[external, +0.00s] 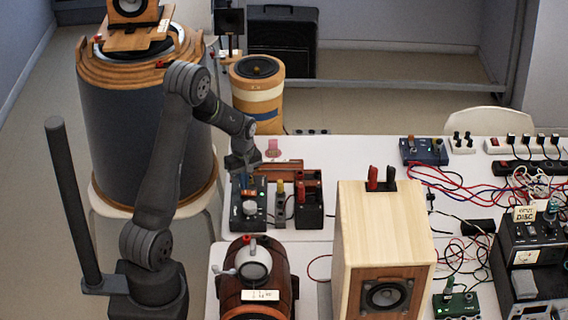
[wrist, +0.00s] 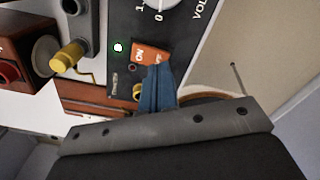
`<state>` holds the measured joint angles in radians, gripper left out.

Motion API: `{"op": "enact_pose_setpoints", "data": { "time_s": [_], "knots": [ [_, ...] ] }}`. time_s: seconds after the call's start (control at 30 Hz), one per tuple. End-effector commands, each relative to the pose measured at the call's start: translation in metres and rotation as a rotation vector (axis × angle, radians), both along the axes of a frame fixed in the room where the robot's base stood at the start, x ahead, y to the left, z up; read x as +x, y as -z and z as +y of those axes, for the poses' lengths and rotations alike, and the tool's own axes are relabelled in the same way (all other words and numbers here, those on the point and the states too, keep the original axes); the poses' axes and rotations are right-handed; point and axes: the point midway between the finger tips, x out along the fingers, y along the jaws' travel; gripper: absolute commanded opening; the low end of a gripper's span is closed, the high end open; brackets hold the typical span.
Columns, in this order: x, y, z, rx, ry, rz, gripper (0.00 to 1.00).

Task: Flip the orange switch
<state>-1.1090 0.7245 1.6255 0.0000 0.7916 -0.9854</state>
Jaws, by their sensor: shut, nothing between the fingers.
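The orange switch (wrist: 148,53) is a rocker marked "ON" on a black control box (wrist: 124,25), beside a small lit indicator and below a white volume dial. In the external view the box (external: 236,214) stands at the left end of the table, with the orange switch (external: 249,191) small on its top. My gripper (wrist: 157,70) has its blue fingers shut together and empty. The tips overlap the near edge of the switch in the wrist view; I cannot tell whether they touch it. In the external view my gripper (external: 246,176) is over the box's far part.
A grey box with a yellow plug (external: 280,190) and a dark red-topped box (external: 309,205) stand close to the right. A wooden speaker (external: 385,230) and a barrel-shaped device (external: 257,275) stand nearer. Cables clutter the table's right side.

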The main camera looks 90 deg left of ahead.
Motion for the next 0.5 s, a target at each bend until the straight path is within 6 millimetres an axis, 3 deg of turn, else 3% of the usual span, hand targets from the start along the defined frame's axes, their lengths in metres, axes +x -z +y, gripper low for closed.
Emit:
{"op": "enact_pose_setpoints", "data": {
  "time_s": [0.5],
  "knots": [
    [0.0, 0.0044, 0.0001, 0.0, 0.0, 0.0, 0.0]
  ]
}}
